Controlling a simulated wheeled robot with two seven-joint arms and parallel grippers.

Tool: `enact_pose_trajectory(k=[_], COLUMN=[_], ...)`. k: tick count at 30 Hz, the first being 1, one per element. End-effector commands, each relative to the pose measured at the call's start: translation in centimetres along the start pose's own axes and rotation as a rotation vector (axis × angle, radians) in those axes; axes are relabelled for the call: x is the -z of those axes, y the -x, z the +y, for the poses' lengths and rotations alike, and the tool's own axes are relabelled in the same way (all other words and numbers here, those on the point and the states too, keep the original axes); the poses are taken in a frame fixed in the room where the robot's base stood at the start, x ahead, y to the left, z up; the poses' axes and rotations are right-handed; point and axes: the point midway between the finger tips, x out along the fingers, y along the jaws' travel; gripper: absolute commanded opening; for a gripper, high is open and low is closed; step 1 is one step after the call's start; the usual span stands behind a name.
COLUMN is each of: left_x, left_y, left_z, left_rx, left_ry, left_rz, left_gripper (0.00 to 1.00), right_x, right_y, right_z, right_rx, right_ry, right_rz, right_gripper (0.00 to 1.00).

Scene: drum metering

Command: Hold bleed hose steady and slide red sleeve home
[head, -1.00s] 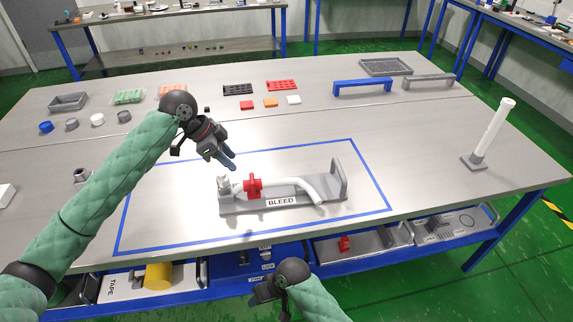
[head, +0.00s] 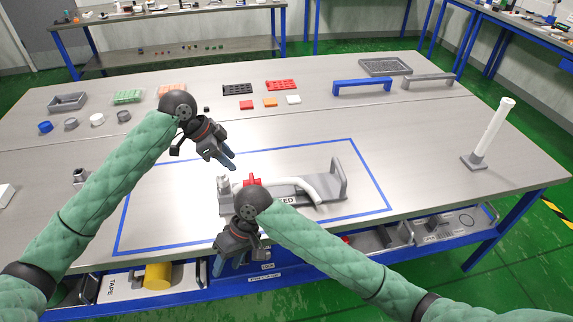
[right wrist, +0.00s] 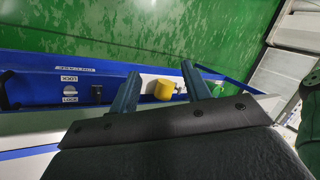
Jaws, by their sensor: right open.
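The white bleed hose (head: 306,187) lies along a grey fixture (head: 333,209) inside the blue outline, its right end curving down. The red sleeve (head: 252,181) sits near the hose's left end, partly hidden by my right wrist. My left gripper (head: 230,165) hangs above and behind the fixture's left end, touching nothing; its finger gap is unclear. My right gripper (head: 228,265) is open and empty, pointing down at the table's front edge, in front of the fixture. Its two spread fingers also show in the right wrist view (right wrist: 160,70). Whether the sleeve is fully seated is hidden.
A grey upright bracket (head: 340,180) stands at the fixture's right end. Below the front edge is a blue shelf with trays and a yellow cylinder (head: 158,275), also in the right wrist view (right wrist: 164,89). A white post (head: 492,127) stands at right. The outlined area's right is clear.

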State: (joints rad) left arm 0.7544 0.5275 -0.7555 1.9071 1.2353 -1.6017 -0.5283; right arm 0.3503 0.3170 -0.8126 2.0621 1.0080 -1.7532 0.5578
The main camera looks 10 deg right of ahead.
Motion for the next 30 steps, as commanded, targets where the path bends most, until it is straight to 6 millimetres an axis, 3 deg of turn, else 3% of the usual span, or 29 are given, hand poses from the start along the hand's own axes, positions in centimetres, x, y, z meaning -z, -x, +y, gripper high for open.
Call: enact_pose_trajectory(k=[6,15,30], left_x=[0.0,0.0,0.0], left_y=[0.0,0.0,0.0], left_z=[0.0,0.0,0.0], left_rx=[0.0,0.0,0.0], left_ry=[0.0,0.0,0.0], left_rz=[0.0,0.0,0.0], left_gripper=[0.36,0.36,0.36], right_x=[2.4,5.4,8.1], right_y=[6.8,14.2,17.1], right_z=[4.2,10.1,11.9], right_rx=[-0.126,-0.285,-0.394], right_ry=[0.058,0.175,0.548], right_rz=[0.006,0.053,-0.061], right_gripper=[0.48,0.48,0.48])
